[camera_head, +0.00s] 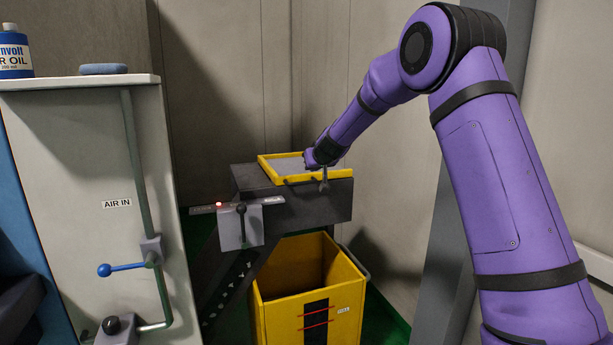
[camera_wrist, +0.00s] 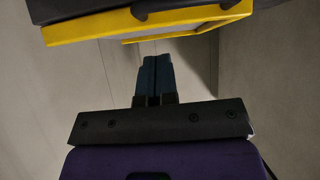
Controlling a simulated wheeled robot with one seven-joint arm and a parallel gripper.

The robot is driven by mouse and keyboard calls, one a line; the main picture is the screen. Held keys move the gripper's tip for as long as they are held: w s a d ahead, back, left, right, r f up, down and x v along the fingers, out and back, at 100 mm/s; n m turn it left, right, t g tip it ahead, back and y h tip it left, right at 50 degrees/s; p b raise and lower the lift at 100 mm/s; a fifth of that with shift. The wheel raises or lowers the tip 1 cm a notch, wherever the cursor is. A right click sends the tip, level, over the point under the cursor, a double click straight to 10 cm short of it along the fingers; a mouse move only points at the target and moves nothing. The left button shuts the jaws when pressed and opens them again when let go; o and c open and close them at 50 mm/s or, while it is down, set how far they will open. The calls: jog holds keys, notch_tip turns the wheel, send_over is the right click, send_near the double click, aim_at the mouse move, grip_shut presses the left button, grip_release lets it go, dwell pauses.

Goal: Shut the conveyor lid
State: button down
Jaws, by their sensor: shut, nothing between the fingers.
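The conveyor lid (camera_head: 290,166) is a grey panel in a yellow frame on top of the dark conveyor head (camera_head: 292,205). It looks low and near level, but I cannot tell whether it is fully seated. Its yellow edge also shows at the top of the wrist view (camera_wrist: 110,28), with a thinner yellow strip beyond it. My gripper (camera_head: 309,161) is at the lid's far right side, its fingertips partly hidden by the wrist. In the wrist view my gripper (camera_wrist: 157,60) has its fingers together and empty, apart from the yellow edge in the picture; contact is unclear.
A grey control box with a black lever (camera_head: 241,224) and a red light is on the conveyor's front left. A yellow bin (camera_head: 280,310) stands open below. A pale cabinet (camera_head: 90,200) with a blue-handled valve (camera_head: 125,269) is at left. Walls stand close behind and right.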

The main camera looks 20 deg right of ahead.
jog(key=s+a+r+g, duration=0.1)
jog(key=s+r, duration=0.3)
jog(key=s, duration=0.7)
jog(key=s+a+r+g+y, duration=0.1)
jog(key=s+r, duration=0.3)
jog(key=s, duration=0.7)
jog(key=s+a+r+g, duration=0.15)
jog(key=s+r, duration=0.35)
jog(key=s, duration=0.6)
jog(key=s+d+f+g, duration=0.1)
jog(key=s+f, duration=0.2)
jog(key=s, duration=0.9)
jog(key=s+f+g+h, duration=0.1)
jog(key=s+f, duration=0.2)
jog(key=s, duration=0.9)
jog(key=shift+s+d+m, duration=0.3)
jog(key=shift+d, duration=0.1)
